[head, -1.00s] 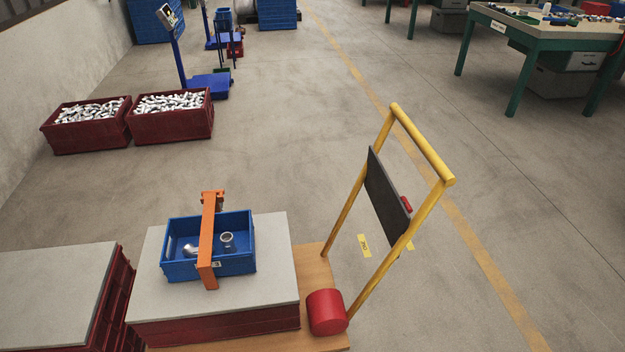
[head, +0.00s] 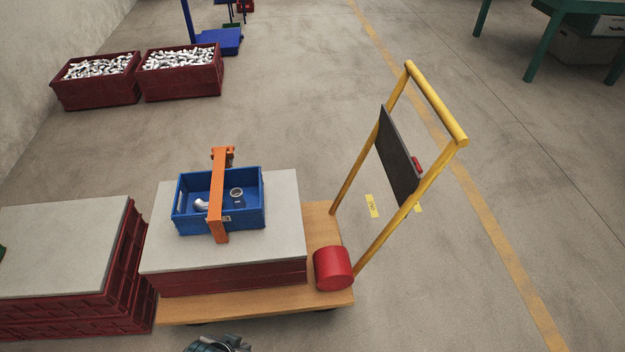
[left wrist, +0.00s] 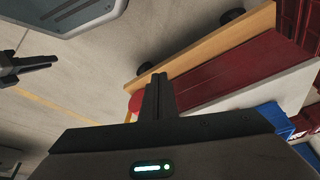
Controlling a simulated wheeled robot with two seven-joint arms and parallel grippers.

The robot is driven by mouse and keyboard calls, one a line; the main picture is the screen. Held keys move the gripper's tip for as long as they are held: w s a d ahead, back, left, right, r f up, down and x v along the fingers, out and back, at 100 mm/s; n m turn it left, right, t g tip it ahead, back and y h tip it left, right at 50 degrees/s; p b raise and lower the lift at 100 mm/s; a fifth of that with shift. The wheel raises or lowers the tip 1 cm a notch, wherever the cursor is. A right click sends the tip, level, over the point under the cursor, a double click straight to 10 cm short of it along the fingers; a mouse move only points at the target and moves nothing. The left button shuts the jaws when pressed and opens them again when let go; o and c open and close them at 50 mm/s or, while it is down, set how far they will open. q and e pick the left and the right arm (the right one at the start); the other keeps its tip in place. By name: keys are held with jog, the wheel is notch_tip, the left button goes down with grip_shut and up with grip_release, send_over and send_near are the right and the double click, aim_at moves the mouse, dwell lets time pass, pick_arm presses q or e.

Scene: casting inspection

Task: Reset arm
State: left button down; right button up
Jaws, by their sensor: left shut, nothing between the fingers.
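My left gripper (head: 220,344) shows only in part at the bottom edge of the head view, in front of the wooden cart (head: 255,306). In the left wrist view its fingers (left wrist: 158,98) are together and empty, with the cart's edge beyond them. A dark part that looks like my right gripper (left wrist: 32,67) shows at the left of the left wrist view; its jaw state is unclear. It is not visible in the head view.
On the cart, a grey-topped red crate stack (head: 232,280) carries a blue bin (head: 250,222) with metal fittings and an orange bracket across it. A red cylinder (head: 333,268) sits by the yellow handle (head: 436,105). Another stack (head: 60,250) stands left.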

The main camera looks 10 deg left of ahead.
pick_arm(q)
notch_tip(320, 180, down, 24)
jog(key=s+d+t+h, duration=0.1)
jog(key=d, duration=0.2)
jog(key=shift+s+t, duration=0.35)
jog(key=shift+t, duration=0.05)
